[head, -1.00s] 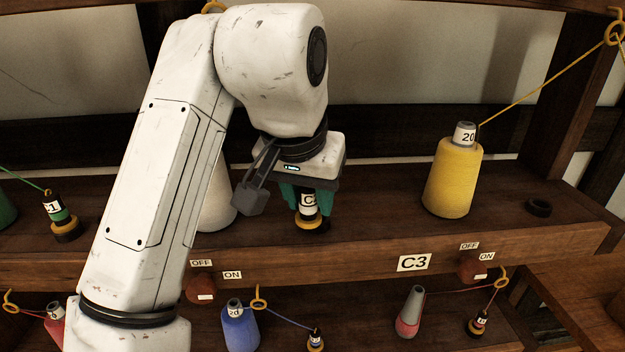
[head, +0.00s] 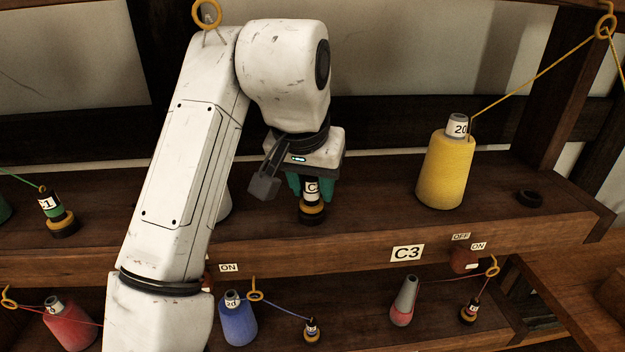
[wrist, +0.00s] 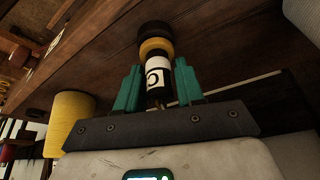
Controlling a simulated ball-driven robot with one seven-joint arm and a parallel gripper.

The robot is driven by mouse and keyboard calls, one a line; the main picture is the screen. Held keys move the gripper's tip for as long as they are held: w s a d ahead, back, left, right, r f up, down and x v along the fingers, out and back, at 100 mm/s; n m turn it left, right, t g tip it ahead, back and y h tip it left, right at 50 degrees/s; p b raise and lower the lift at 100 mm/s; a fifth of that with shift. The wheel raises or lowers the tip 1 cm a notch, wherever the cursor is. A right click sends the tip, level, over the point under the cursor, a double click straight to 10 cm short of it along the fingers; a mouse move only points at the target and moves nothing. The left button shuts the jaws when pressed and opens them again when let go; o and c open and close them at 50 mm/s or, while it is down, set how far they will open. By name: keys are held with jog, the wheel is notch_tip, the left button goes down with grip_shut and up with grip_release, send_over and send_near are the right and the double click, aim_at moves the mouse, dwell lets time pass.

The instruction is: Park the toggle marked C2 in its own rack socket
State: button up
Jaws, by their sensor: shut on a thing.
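My gripper (head: 314,190) is shut on a dark toggle (head: 312,207) with a white label and a yellow collar. Only a "C" shows on the label; the number is turned away. In the wrist view the toggle (wrist: 157,47) stands between the green fingers (wrist: 158,90), its collared end toward the shelf. A black round part (wrist: 155,33) lies beyond the collar, at or very near the shelf board. I cannot tell whether it is a rack socket or whether the toggle is seated in it.
A toggle marked 1 (head: 52,210) stands in a black socket at left. A yellow cone (head: 445,170) and an empty black socket (head: 528,198) are at right on the upper shelf (head: 380,215). The lower shelf holds red and blue cones (head: 238,322), a grey-red cone (head: 404,302) and small toggles.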

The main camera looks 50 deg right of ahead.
jog(key=shift+f, duration=0.1)
jog(key=o, duration=1)
jog(key=shift+r, duration=0.4)
jog(key=shift+v, duration=0.85)
jog(key=s+a+b, duration=0.2)
jog(key=s+a, duration=0.2)
jog(key=a, duration=0.7)
jog(key=shift+s+b, duration=0.25)
jog(key=shift+b, duration=0.15)
jog(key=shift+f, duration=0.1)
